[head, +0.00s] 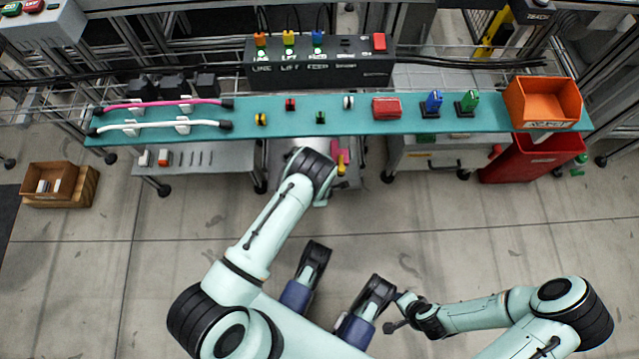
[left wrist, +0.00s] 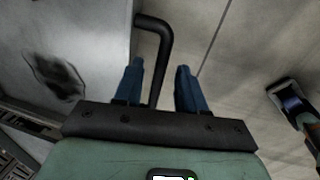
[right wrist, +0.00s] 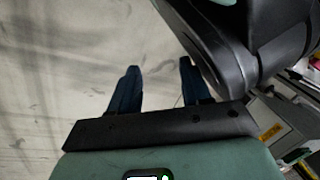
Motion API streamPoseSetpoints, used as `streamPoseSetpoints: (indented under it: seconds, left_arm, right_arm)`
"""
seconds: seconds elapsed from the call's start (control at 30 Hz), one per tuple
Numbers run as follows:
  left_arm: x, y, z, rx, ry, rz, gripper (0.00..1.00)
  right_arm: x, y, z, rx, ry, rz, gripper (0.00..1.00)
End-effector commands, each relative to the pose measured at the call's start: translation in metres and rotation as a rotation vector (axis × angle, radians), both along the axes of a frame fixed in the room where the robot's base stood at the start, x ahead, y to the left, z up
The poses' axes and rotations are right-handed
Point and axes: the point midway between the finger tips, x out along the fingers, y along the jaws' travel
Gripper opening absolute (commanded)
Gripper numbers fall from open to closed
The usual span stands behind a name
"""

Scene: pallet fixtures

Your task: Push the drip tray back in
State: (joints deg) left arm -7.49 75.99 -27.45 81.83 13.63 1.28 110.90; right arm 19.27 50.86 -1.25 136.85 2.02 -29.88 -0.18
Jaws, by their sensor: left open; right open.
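The drip tray (left wrist: 80,45) shows in the left wrist view as a grey panel with a dark stain, at the upper left. A bent black bar handle (left wrist: 166,50) stands out from its edge. My left gripper (left wrist: 158,72) is open, and the handle's end runs down between its two blue fingers. I cannot tell whether a finger touches it. In the head view my left arm reaches to the cabinet below the shelf and hides the gripper and most of the tray. My right gripper (right wrist: 158,70) is open and empty over bare floor, well away from the tray.
A teal shelf (head: 270,122) with cables, small connectors and an orange bin (head: 541,102) spans above the work area. A black switch box (head: 320,70) stands behind it. A red bin (head: 530,160) is at the right, brown boxes (head: 60,185) at the left. The floor in front is clear.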

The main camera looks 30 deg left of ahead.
Motion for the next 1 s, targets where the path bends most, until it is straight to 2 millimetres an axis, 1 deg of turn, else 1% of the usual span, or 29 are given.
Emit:
streamPoseSetpoints:
  seconds: [0.3,0.37,0.4,0.43,0.63,0.73,0.77,0.87,0.93,1.0]
  left_arm:
    - [0.001,0.0,-0.002,0.001,-0.001,0.0,0.4]
    - [0.001,0.0,-0.002,0.001,-0.001,0.0,0.21]
    - [0.001,0.0,-0.002,0.001,-0.001,0.0,0.08]
    - [0.001,0.001,-0.002,0.001,-0.001,0.0,0.0]
    - [0.001,0.001,-0.002,0.001,-0.001,0.0,0.0]
    - [0.007,0.004,-0.005,0.002,-0.001,0.001,0.0]
    - [0.01,0.006,-0.006,0.003,-0.001,0.001,0.0]
    - [0.023,0.015,-0.008,0.005,-0.003,0.004,0.0]
    - [0.035,0.022,-0.008,0.004,-0.003,0.003,0.0]
    - [0.052,0.033,-0.005,0.005,-0.007,0.003,0.0]
  right_arm:
    - [-0.002,0.0,-0.001,0.001,0.008,-0.001,0.48]
    - [-0.002,0.0,-0.001,0.0,0.007,-0.001,0.48]
    - [-0.002,0.0,-0.001,0.0,0.007,-0.001,0.48]
    - [-0.002,0.0,-0.001,0.001,0.007,-0.001,0.48]
    - [-0.003,0.0,-0.002,0.001,0.009,0.0,0.48]
    - [-0.01,-0.001,-0.01,0.002,0.036,-0.002,0.48]
    - [-0.015,-0.002,-0.014,0.003,0.052,-0.004,0.48]
    - [-0.04,-0.005,-0.031,0.009,0.134,-0.011,0.48]
    - [-0.059,-0.007,-0.041,0.012,0.196,-0.018,0.48]
    - [-0.074,-0.009,-0.046,0.017,0.246,-0.023,0.48]
